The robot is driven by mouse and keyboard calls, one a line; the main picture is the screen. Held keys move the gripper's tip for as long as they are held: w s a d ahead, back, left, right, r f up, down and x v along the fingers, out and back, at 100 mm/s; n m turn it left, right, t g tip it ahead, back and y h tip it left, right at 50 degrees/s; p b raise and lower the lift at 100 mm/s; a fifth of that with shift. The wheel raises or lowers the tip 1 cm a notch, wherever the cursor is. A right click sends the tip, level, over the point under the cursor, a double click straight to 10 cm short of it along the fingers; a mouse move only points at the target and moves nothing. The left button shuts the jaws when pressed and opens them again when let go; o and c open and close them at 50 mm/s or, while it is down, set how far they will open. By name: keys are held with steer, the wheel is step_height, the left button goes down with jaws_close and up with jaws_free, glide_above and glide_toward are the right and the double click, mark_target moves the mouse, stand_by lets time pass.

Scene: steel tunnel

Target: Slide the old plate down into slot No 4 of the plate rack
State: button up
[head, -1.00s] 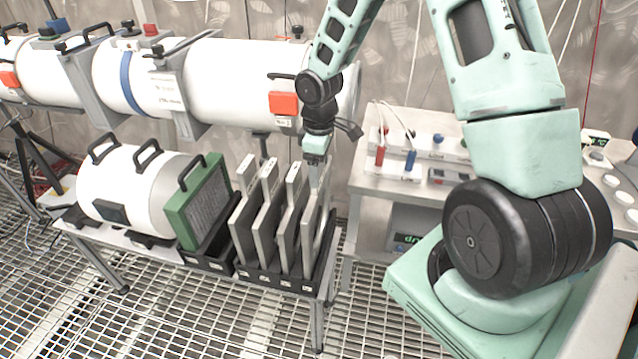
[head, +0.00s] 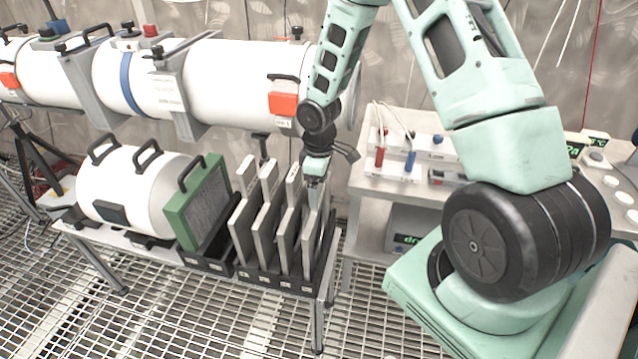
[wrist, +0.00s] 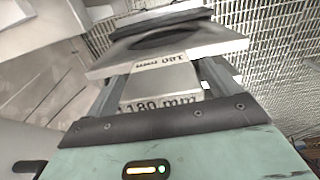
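The plate rack (head: 272,281) is a black base with several small white labels along its front. Grey plates stand upright and slightly tilted in it. The old plate (head: 309,238) is the rightmost, its lower edge hidden in the rack's right-end slot. The slot number is too small to read. My gripper (head: 315,181) is above it, shut on its top tab.
A green-framed filter (head: 203,203) and a white cylinder (head: 135,192) stand left of the rack on the same low bench. A large white tube (head: 235,80) runs behind. A side table (head: 360,183) with red and blue connectors stands close on the right.

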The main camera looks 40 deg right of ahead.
step_height(320, 180, up, 12)
steer(key=s+a+r, duration=0.3)
steer(key=s+a, duration=0.2)
steer(key=a, duration=0.4)
steer(key=s+a+r, duration=0.3)
steer(key=s+a, duration=0.2)
steer(key=a, duration=0.3)
steer(key=s+a+r, duration=0.1)
steer(key=s+a, duration=0.2)
steer(key=s, duration=0.4)
steer(key=s+a+r, duration=0.1)
steer(key=s+a, duration=0.3)
steer(key=s, duration=0.3)
steer(key=shift+s+a+r+y, duration=0.15)
steer(key=shift+a+r+y, duration=0.15)
steer(key=shift+r, duration=0.1)
